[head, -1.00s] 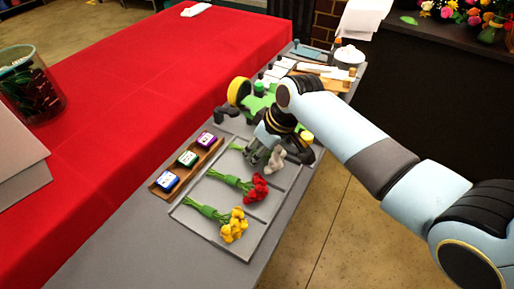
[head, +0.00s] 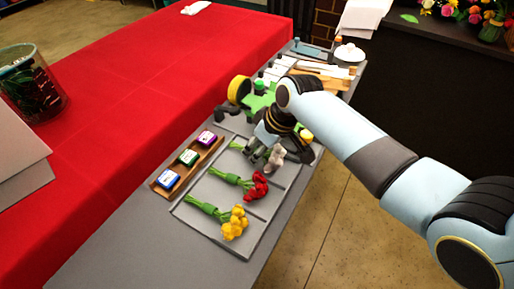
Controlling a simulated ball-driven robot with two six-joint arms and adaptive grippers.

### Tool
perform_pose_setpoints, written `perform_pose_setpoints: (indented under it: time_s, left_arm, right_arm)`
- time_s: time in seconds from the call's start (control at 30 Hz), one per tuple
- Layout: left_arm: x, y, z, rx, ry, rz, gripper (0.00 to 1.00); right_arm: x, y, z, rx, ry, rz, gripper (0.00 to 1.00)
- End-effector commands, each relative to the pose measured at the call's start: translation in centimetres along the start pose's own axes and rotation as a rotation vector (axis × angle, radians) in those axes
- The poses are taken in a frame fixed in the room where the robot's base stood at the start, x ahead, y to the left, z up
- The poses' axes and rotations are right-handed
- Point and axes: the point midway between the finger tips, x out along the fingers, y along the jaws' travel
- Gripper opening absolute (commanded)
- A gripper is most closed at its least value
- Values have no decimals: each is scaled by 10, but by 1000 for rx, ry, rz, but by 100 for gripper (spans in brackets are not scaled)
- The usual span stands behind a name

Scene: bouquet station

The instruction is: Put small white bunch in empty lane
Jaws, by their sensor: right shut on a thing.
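The small white bunch (head: 275,159) is at the far lane of the grey lane tray (head: 203,231), its pale head and green stems showing on either side of my right gripper (head: 262,154). My right gripper is shut on it; the fingers hide its middle. I cannot tell whether the bunch touches the tray floor. A red bunch (head: 256,187) lies in the middle lane and a yellow bunch (head: 233,224) in the near lane. My left gripper is not in view.
A wooden holder (head: 160,188) with small coloured blocks stands left of the tray. Beyond my right gripper are a green item (head: 262,102), a yellow roll (head: 238,89) and a white pot (head: 349,54). A red-covered table (head: 130,95) lies left.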

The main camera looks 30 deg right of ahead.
Motion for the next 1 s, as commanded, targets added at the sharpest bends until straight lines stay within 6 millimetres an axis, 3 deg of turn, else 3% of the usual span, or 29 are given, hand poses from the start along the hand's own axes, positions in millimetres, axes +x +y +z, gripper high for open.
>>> perform_pose_setpoints:
  time_s: [0.83,0.87,1.0]
  left_arm:
    - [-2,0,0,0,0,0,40]
    - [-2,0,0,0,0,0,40]
    - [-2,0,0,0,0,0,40]
  right_arm:
    - [4,0,1,0,0,0,0]
    - [4,0,1,0,0,0,24]
    - [4,0,1,0,0,0,43]
